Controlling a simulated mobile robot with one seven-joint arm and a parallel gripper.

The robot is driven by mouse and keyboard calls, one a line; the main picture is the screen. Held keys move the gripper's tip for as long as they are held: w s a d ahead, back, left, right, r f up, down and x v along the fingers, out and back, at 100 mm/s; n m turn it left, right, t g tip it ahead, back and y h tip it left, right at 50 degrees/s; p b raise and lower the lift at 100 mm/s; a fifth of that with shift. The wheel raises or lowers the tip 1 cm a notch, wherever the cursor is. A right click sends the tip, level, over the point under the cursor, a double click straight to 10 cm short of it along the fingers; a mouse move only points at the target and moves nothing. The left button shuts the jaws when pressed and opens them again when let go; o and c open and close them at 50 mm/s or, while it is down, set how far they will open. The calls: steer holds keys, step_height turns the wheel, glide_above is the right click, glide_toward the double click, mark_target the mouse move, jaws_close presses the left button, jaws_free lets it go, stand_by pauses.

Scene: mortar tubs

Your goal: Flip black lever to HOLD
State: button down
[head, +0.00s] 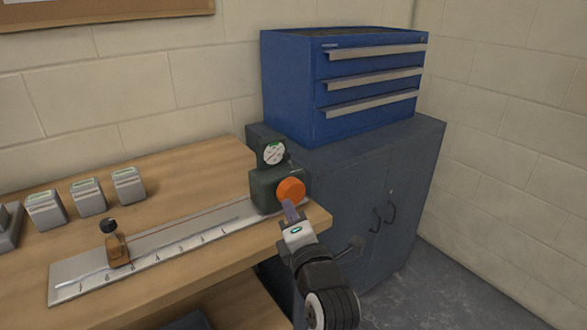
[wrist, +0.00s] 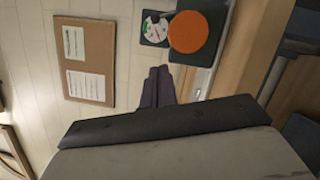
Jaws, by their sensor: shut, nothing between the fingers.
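A dark green device (head: 263,190) stands at the right end of a metal rail on the bench. It has a round white and green dial (head: 274,152) and a large orange knob (head: 290,189). At the rail's left part, a brown slider block (head: 117,248) carries a black knob-topped piece (head: 108,227); I cannot tell whether this is the black lever, and no HOLD mark is readable. My gripper (head: 289,206) is shut and empty, its tips just below the orange knob in the head view. In the wrist view its fingers (wrist: 158,74) are together, beside the orange knob (wrist: 195,33).
The metal rail (head: 190,234) lies along the front of the wooden bench (head: 185,170). Several grey blocks (head: 88,197) stand behind it at left. A grey cabinet (head: 395,170) with a blue drawer unit (head: 290,90) stands at right. A pinboard (wrist: 85,60) hangs on the wall.

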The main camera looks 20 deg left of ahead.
mark_target(289, 161)
steer(key=shift+a, duration=0.1)
steer(key=x, duration=0.4)
steer(key=p+x, duration=0.1)
steer(key=x, duration=0.4)
steer(key=shift+w+a+r, duration=0.15)
steer(key=shift+w+r, duration=0.05)
steer(key=shift+r, duration=0.05)
steer(key=w, duration=0.1)
steer(key=w+p, duration=0.1)
steer(key=shift+w+r, duration=0.3)
steer(key=shift+r, duration=0.05)
steer(key=shift+w+d+r, duration=0.1)
steer(key=shift+w+d, duration=0.15)
steer(key=shift+w, duration=0.55)
